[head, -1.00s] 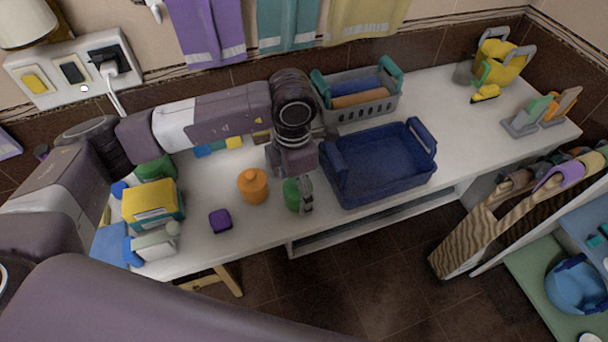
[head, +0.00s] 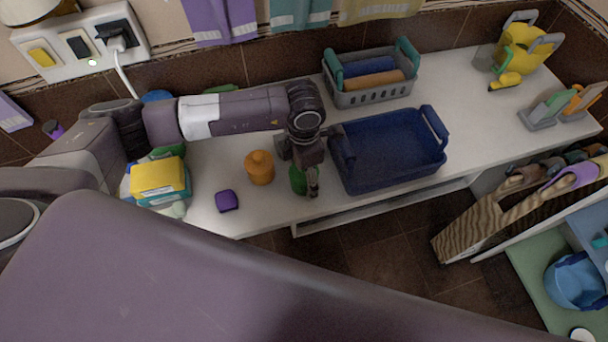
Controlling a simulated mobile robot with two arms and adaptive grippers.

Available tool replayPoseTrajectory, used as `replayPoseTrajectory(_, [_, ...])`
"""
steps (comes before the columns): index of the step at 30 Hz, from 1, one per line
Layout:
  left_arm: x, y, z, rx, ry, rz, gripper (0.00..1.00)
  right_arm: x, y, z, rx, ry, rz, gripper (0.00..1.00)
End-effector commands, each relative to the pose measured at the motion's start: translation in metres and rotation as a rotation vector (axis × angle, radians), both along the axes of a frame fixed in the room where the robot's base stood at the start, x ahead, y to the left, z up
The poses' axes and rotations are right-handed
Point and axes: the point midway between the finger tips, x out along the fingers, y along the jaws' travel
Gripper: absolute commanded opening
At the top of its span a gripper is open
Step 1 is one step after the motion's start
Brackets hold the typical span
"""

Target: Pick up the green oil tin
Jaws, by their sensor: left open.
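The green oil tin (head: 297,180) stands on the white table, between the orange bottle and the blue basket. My left gripper (head: 310,186) is open and points down at the tin, with one finger showing at its right side. The gripper hides part of the tin, and I cannot tell whether the fingers touch it. My right gripper is not in view.
The dark blue basket (head: 391,157) stands close to the right of the gripper. The orange bottle (head: 260,168) and a purple block (head: 227,201) are to the left. A grey crate (head: 377,95) stands behind. The table's front edge is near the tin.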

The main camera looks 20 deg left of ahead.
Motion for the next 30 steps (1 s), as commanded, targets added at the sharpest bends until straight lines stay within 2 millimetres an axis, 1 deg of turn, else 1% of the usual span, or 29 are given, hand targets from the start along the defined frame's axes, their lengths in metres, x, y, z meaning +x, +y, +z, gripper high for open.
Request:
replayPoseTrajectory(1, [0.000,0.000,0.000,0.000,0.000,0.000,0.72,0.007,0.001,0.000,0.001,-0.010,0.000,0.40])
replayPoseTrajectory(5, [0.000,0.000,0.000,0.000,0.000,-0.001,0.72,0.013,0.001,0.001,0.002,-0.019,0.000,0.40])
replayPoseTrajectory(18, [0.000,0.000,0.000,0.000,0.000,-0.001,0.23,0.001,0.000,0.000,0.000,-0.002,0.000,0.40])
replayPoseTrajectory(19, [0.000,0.000,0.001,-0.001,-0.001,-0.001,0.22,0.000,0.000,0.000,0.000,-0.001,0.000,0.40])
replayPoseTrajectory(26, [0.001,0.000,0.001,0.000,-0.001,-0.001,0.22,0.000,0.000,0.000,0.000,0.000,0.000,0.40])
replayPoseTrajectory(30, [0.001,0.000,0.007,-0.001,-0.002,-0.001,0.22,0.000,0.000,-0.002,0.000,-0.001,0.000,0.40])
